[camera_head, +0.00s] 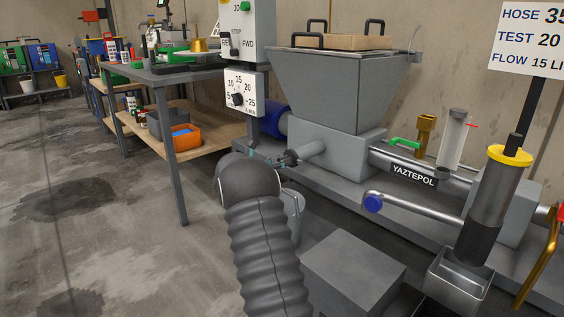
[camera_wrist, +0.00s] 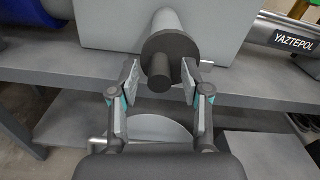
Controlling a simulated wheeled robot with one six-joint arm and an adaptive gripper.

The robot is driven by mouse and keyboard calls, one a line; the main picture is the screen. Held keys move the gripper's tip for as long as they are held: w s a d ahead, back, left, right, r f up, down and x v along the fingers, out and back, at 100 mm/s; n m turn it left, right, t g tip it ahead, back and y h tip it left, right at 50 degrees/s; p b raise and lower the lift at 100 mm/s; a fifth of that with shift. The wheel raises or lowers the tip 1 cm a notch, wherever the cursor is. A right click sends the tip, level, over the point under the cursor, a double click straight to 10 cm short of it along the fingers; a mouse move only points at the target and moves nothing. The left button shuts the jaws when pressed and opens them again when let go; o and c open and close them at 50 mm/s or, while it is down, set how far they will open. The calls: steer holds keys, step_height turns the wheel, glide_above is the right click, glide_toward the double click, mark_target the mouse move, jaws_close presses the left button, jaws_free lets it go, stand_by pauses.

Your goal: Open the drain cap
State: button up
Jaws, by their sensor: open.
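The drain cap (camera_wrist: 170,42) is a dark round cap on the end of a short grey pipe from the pump's hopper base. A narrower dark knob (camera_wrist: 160,72) sticks out from its face towards my wrist camera. In the wrist view, my gripper (camera_wrist: 160,78) is open, with one finger on each side of the knob. I see no clear sign that either finger is closed on it. In the head view, the cap (camera_head: 291,158) is small and partly hidden by my gripper (camera_head: 280,160), behind my dark wrist.
The grey hopper (camera_head: 325,90) stands above the pipe. A bucket (camera_head: 294,212) is on the floor below, partly hidden by my arm. A blue-ended pipe (camera_head: 410,207) lies to the right. A workbench (camera_head: 160,72) is at left, with clear floor before it.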

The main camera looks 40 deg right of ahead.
steer(key=shift+d, duration=0.4)
jaws_close()
steer(key=shift+s+d, duration=0.1)
